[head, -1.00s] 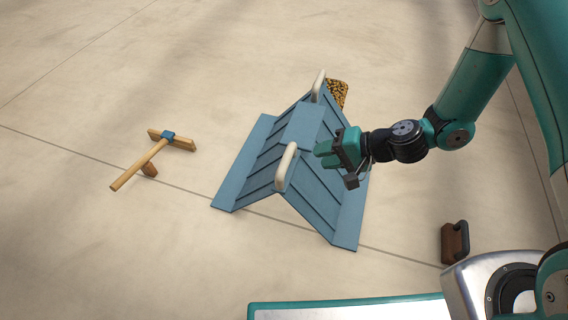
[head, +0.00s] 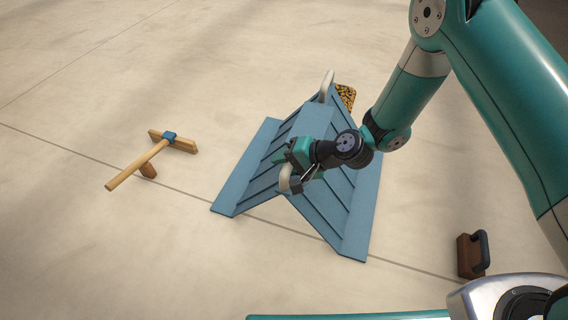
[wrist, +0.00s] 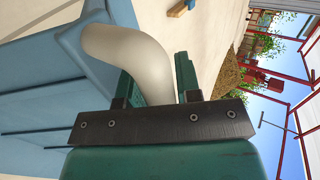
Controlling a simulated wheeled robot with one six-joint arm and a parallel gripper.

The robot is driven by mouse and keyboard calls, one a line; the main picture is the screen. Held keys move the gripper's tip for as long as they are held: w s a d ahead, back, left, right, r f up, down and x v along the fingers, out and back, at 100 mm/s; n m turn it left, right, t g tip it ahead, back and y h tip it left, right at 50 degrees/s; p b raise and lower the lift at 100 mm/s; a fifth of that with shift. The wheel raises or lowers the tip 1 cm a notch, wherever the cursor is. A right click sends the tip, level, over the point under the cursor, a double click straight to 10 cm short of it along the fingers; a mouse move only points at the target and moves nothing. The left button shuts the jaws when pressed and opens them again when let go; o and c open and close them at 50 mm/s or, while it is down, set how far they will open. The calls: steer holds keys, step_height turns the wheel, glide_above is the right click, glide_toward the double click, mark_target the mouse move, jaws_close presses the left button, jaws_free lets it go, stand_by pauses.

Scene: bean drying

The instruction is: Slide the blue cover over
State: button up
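The blue cover (head: 235,182) is a ribbed, roof-shaped piece with a raised ridge, standing on the concrete floor. A pale curved handle (head: 327,82) rises at its far end. A matching near handle (head: 285,178) is partly hidden by my gripper (head: 292,163), which is over the near end of the ridge. In the wrist view, the near handle (wrist: 130,52) passes between the two green fingers of my gripper (wrist: 160,85). A thin gap shows beside the right finger, so the fingers look open around the handle.
A wooden tool with a long handle and blue joint (head: 168,137) lies on the floor to the left. A brown block with a black grip (head: 470,257) stands at the lower right. The floor left of the cover is otherwise clear.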

jaws_close()
stand_by(1.4)
